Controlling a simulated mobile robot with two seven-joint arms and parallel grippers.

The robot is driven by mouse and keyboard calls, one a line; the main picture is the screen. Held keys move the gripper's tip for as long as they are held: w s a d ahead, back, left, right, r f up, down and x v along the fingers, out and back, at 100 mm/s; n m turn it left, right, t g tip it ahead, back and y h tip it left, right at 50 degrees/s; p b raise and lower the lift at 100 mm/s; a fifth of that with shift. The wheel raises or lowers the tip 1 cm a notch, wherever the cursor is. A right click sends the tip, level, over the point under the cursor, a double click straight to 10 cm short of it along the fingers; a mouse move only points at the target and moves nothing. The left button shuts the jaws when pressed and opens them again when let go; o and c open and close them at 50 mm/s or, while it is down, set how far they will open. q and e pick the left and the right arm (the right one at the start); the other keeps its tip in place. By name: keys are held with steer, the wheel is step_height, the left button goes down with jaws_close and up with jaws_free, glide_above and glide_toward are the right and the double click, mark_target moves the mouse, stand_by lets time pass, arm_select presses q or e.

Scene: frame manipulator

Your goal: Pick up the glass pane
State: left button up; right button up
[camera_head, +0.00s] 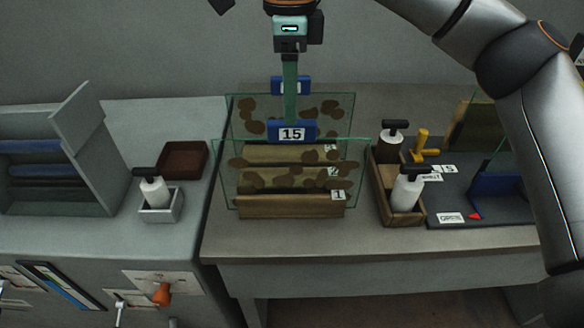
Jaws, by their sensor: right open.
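Clear glass panes with brown blotches stand upright in a wooden rack (290,208) on the right-hand table. A back pane (330,122) rises higher in the picture, and a front pane (225,165) stands nearer me. Rack rows carry labels including 1 and 2. My right gripper (291,108) points down from above over the rack, with one blue pad farther back and another, marked 15, nearer me. It is open, and the pads are apart. I cannot tell whether a pane's edge lies between them. My left gripper is not in view.
Left are a brown tray (183,160), a boxed bottle (152,190) and a grey slotted rack (75,165).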

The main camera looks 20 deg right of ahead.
steer(key=shift+w+d+f, duration=0.1)
steer(key=shift+d+f, duration=0.05)
steer(key=shift+f, duration=2.6)
jaws_close()
steer(key=shift+r, duration=0.1)
